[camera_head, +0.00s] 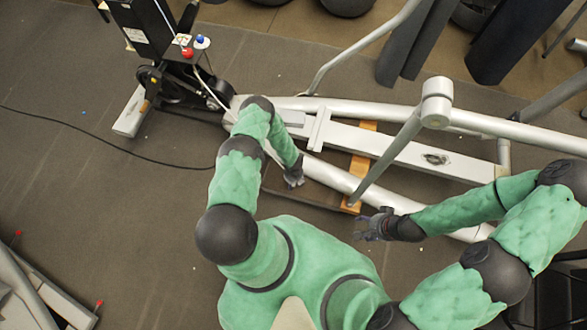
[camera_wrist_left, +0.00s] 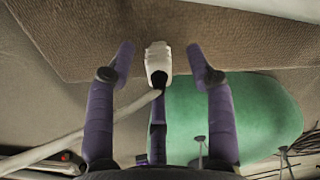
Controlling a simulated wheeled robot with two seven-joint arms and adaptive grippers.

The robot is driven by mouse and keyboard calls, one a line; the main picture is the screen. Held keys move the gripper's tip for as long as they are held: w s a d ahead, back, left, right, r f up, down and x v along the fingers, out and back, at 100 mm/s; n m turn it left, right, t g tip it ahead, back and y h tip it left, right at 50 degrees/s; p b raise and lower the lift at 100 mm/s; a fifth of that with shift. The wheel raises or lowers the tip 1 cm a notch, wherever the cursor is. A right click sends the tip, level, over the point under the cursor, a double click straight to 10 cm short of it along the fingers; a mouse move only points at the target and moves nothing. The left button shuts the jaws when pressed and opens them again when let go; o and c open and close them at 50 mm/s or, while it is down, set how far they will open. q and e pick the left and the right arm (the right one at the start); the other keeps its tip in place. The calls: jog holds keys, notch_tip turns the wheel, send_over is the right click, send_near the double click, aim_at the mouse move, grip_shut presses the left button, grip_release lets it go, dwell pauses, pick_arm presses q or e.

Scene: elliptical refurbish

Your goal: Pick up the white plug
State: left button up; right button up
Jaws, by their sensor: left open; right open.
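The white plug (camera_wrist_left: 158,60) shows in the left wrist view, in line with the gap between my left gripper's fingertips. A pale cable (camera_wrist_left: 90,132) runs from its dark lower end toward the lower left. My left gripper (camera_wrist_left: 161,62) is open, with a finger on either side of the plug and a visible gap on both sides. In the head view my left gripper (camera_head: 294,177) is beside the machine's silver frame, and I cannot make out the plug there. My right gripper (camera_head: 372,224) is open and empty, close to the lower silver tube.
A silver exercise machine frame (camera_head: 400,150) lies across the floor, with wooden blocks (camera_head: 358,178) under it. A black upright (camera_head: 143,25) with a red knob (camera_head: 187,52) stands at the upper left. A black cable (camera_head: 100,145) crosses the floor. The floor at left is mostly clear.

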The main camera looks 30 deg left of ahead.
pick_arm(q)
jog(key=shift+a+f+b, duration=0.1)
jog(key=shift+f+b, duration=0.25)
jog(key=shift+f, duration=0.6)
grip_shut()
jog(key=shift+r, duration=0.1)
